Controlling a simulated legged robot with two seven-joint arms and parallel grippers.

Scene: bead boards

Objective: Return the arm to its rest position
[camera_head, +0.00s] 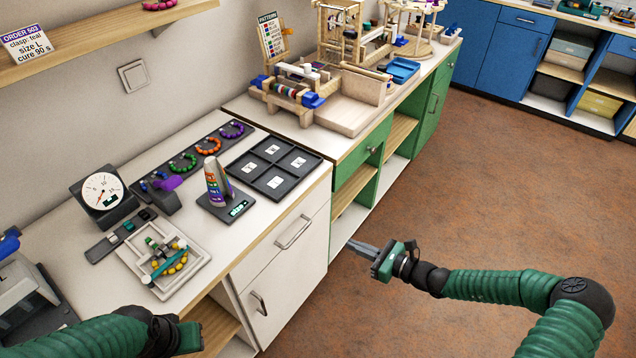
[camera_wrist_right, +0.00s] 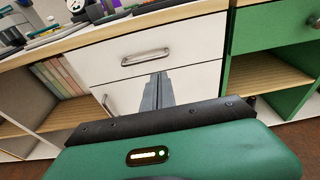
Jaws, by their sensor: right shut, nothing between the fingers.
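My right arm comes in from the right in the head view. My right gripper (camera_head: 364,249) is shut and empty in the air over the floor, in front of the white cabinet. The right wrist view shows its two fingers (camera_wrist_right: 157,92) together, with a drawer front beyond them. My left arm shows at the bottom left of the head view, and its gripper (camera_head: 190,337) is by the bench's front edge. Whether its jaws are open or shut is not clear.
The white bench (camera_head: 235,232) holds a dial gauge (camera_head: 102,190), a bead tray (camera_head: 196,275), a sizing cone (camera_head: 216,180) and a dark four-square tray (camera_head: 273,167). Green cabinets (camera_head: 352,186) with a wooden machine stand beyond. The brown floor (camera_head: 480,180) on the right is clear.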

